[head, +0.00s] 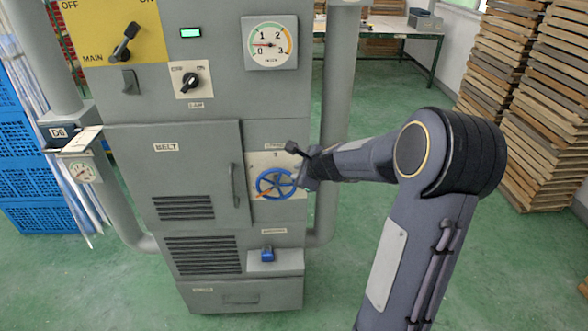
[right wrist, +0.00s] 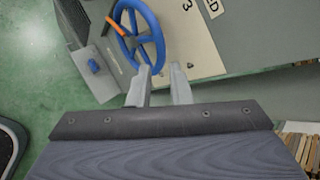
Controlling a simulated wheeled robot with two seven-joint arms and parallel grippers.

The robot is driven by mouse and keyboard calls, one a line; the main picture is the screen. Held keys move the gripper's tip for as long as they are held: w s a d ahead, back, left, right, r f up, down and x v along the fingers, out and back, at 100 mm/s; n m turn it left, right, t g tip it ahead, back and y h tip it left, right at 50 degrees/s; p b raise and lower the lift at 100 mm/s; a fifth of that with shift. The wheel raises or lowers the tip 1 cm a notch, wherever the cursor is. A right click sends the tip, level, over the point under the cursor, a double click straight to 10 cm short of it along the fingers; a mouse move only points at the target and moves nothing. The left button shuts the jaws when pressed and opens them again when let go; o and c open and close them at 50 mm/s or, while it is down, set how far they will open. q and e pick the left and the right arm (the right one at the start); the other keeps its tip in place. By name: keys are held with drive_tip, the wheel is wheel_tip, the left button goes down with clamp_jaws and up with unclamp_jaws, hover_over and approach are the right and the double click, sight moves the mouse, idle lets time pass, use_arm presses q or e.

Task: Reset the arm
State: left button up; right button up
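My right arm reaches in from the right in the head view, with its gripper (head: 303,170) at the right side of the blue handwheel (head: 274,185) on the grey machine's front. My left gripper is not in view.
The grey machine (head: 215,135) carries a gauge (head: 269,44), a main lever (head: 125,42), a rotary switch (head: 190,80) and a blue padlock-like part (head: 267,254). Stacked wooden trays (head: 540,100) stand at right, blue crates (head: 25,180) at left. Green floor is free behind the arm.

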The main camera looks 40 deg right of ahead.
drive_tip(key=s+a+r+n+y, duration=0.35)
drive_tip(key=s+a+n, duration=0.25)
drive_tip(key=a, duration=0.2)
drive_tip(key=s+a+r+n+y, duration=0.2)
drive_tip(key=s+a+r+n, duration=0.25)
drive_tip(key=a+n, duration=0.3)
drive_tip(key=s+a+f+n+g, duration=0.2)
drive_tip(key=s+a+n, duration=0.2)
drive_tip(key=s, duration=0.5)
drive_tip(key=s+a+f+n+g, duration=0.2)
drive_tip(key=s+a+f+n, duration=0.1)
drive_tip(key=s+n, duration=0.6)
drive_tip(key=shift+s+a+f+h, duration=0.2)
drive_tip(key=shift+a+h, duration=0.15)
drive_tip(key=shift+a, duration=0.25)
